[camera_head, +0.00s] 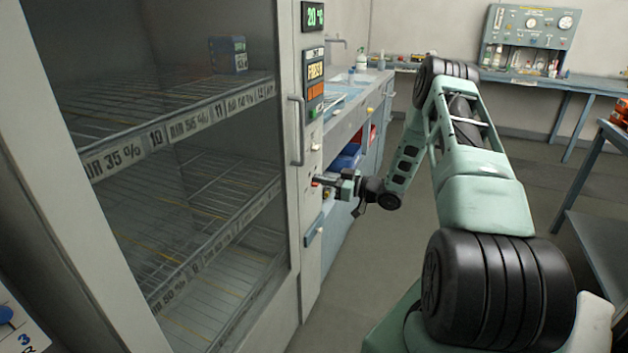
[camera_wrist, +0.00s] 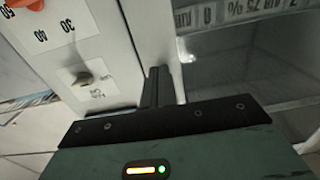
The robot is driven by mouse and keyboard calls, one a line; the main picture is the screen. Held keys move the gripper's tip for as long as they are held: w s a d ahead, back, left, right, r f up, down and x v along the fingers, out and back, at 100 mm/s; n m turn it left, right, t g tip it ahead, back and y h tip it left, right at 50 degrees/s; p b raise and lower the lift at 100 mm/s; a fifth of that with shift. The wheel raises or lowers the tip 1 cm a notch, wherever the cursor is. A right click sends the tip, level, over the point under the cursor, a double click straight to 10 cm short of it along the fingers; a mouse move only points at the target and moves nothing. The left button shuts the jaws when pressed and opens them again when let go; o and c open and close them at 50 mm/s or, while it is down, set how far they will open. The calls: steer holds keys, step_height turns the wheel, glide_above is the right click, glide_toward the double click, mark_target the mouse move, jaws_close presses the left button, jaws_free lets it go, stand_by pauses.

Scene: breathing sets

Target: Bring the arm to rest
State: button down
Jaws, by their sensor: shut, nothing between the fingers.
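My arm reaches forward from the lower right in the head view and bends back left toward the tall glass-door cabinet (camera_head: 309,240). My gripper (camera_head: 316,181) is shut and empty, close to the narrow control panel on the cabinet's right side. I cannot tell whether the fingertips touch the panel. In the wrist view the dark fingers (camera_wrist: 155,88) are together, in front of the pale cabinet frame. A small knob (camera_wrist: 84,78) and part of an orange dial (camera_wrist: 25,4) show to their left.
The cabinet's door handle (camera_head: 296,131) stands out left of the panel. Inside, a blue box (camera_head: 228,55) sits on the top shelf. A counter with a sink (camera_head: 352,79) lies behind. A blue table (camera_head: 568,83) stands at the back right. Grey floor is clear between them.

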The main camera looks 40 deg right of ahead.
steer(key=b+v, duration=0.1)
steer(key=v, duration=0.5)
steer(key=shift+s, duration=0.3)
